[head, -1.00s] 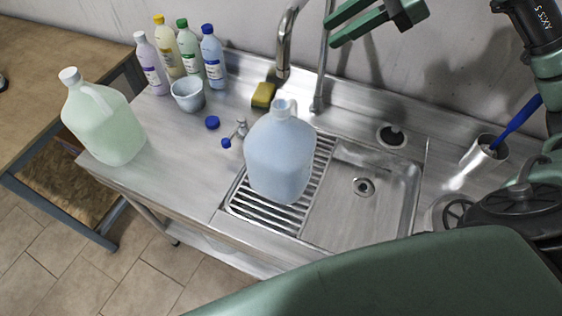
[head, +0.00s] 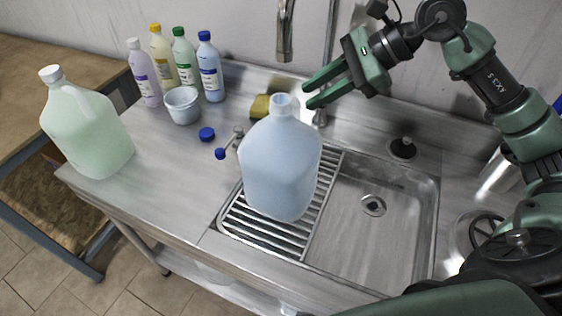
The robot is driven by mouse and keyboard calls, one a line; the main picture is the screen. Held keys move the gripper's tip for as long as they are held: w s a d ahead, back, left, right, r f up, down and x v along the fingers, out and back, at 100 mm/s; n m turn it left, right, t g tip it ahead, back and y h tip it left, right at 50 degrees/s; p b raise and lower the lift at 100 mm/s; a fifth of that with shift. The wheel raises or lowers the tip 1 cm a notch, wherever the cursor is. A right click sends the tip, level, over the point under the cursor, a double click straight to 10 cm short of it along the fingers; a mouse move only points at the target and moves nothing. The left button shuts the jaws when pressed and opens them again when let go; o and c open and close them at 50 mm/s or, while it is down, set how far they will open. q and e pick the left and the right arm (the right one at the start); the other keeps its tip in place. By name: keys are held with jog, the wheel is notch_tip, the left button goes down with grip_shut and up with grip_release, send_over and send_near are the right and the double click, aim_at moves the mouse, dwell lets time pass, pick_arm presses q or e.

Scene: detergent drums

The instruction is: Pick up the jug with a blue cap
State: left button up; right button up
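A translucent pale blue jug (head: 280,165) stands upright on the slatted drain rack (head: 245,227) of the sink. Its neck is pale, and I see no blue cap on it. A loose blue cap (head: 207,134) lies on the steel counter to its left. A pale green jug (head: 90,135) with a white cap stands at the counter's left end. My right gripper (head: 307,95) is open and empty. Its fingers point left, close to the right of the blue jug's neck in the picture; whether they touch it I cannot tell. My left gripper is not in view.
Several small bottles (head: 186,65) stand at the back left, with a white bowl (head: 182,105) before them. A sponge (head: 260,106), a faucet (head: 285,40) and a small tap with a blue knob (head: 222,153) surround the jug. The sink basin (head: 350,230) is empty.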

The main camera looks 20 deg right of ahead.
jog(key=shift+p+x, duration=0.3)
jog(key=shift+x, duration=1.2)
grip_shut()
jog(key=shift+r, duration=0.1)
